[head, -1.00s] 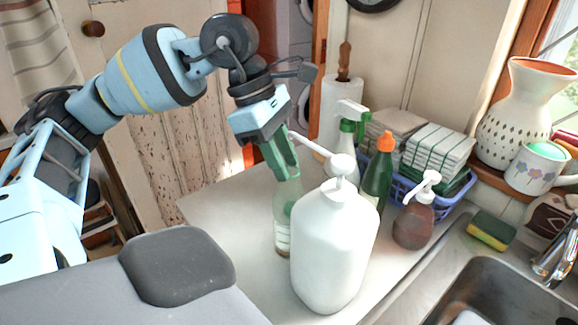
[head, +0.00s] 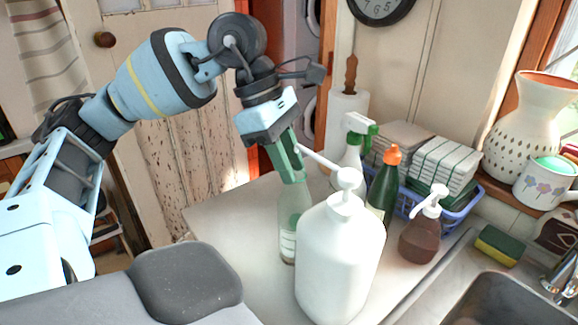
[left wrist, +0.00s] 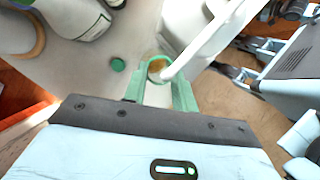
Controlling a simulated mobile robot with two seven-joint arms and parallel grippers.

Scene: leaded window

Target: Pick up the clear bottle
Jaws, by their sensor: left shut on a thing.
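The clear bottle (head: 289,222) stands upright on the counter's left part in the head view, with a pale label low on its side. The large white pump bottle partly hides its right side. My left gripper (head: 293,172) comes down from above, its green fingers shut around the top of the clear bottle. In the left wrist view the fingers (left wrist: 158,88) have the bottle's round mouth (left wrist: 158,68) between them. Whether its base touches the counter I cannot tell. My right gripper is not in view.
The white pump bottle (head: 338,262) stands close in front of the clear bottle, its spout reaching near my left gripper. Behind are a spray bottle (head: 350,155), an orange-capped green bottle (head: 384,185), a brown soap dispenser (head: 420,238) and a blue basket (head: 450,204). The counter's left part (head: 232,215) is clear.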

